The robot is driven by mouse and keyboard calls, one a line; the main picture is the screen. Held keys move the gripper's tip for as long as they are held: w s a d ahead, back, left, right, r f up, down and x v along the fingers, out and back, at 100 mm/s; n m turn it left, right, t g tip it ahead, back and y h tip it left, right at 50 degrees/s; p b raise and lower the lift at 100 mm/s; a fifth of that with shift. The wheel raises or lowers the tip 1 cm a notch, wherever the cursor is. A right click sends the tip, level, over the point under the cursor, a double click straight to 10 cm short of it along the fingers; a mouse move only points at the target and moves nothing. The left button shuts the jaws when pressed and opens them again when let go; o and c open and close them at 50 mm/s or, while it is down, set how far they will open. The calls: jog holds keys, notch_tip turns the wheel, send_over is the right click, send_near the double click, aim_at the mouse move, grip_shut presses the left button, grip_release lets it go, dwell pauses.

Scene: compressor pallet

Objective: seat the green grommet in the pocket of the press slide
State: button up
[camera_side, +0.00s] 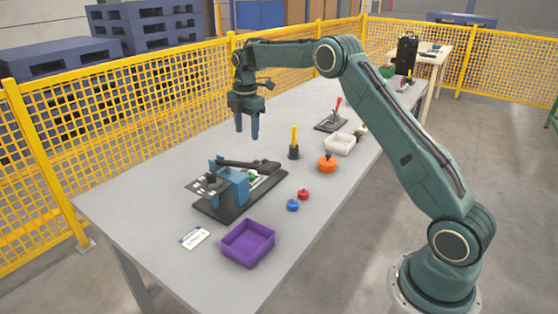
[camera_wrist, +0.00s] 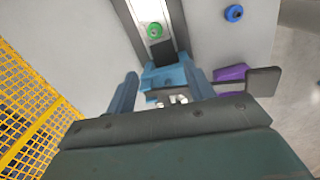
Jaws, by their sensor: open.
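The green grommet (camera_side: 252,176) is a small ring on the pale slide of the press. In the wrist view the grommet (camera_wrist: 154,30) lies on the light press slide (camera_wrist: 150,9), just beyond a dark square patch. I cannot tell whether it sits down in a pocket or on the surface. The press (camera_side: 235,188) has a blue body on a black base, with a black lever lying along its top. My gripper (camera_side: 250,133) is open and empty, pointing down above the table behind the press. In the wrist view my gripper's fingers (camera_wrist: 159,72) stand apart, with the blue press body between and beyond them.
A purple tray (camera_side: 247,257) and a card (camera_side: 194,238) lie in front. Blue (camera_side: 292,205) and red (camera_side: 303,195) knobbed pieces, an orange piece (camera_side: 327,164), a yellow-handled tool (camera_side: 294,138) and a white tray (camera_side: 340,147) stand right. The table's left side is clear.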

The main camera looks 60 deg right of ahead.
jog(key=s+a+r+m+t, duration=0.1)
jog(key=s+a+r+m, duration=0.35)
jog(key=s+r, duration=0.4)
jog(key=s+a+r+m+t, duration=0.2)
jog(key=s+a+r+m, duration=0.2)
jog(key=s+a+r, duration=0.35)
jog(key=s+a+f+m+t, duration=0.1)
jog(key=s+m, duration=0.3)
jog(key=s, duration=0.8)
jog(key=s+a+f+m+t, duration=0.1)
jog(key=s+a+f+m, duration=0.2)
jog(key=s, duration=0.9)
jog(key=shift+s+f+m, duration=0.2)
jog(key=shift+s+m, duration=0.2)
jog(key=shift+m, duration=0.25)
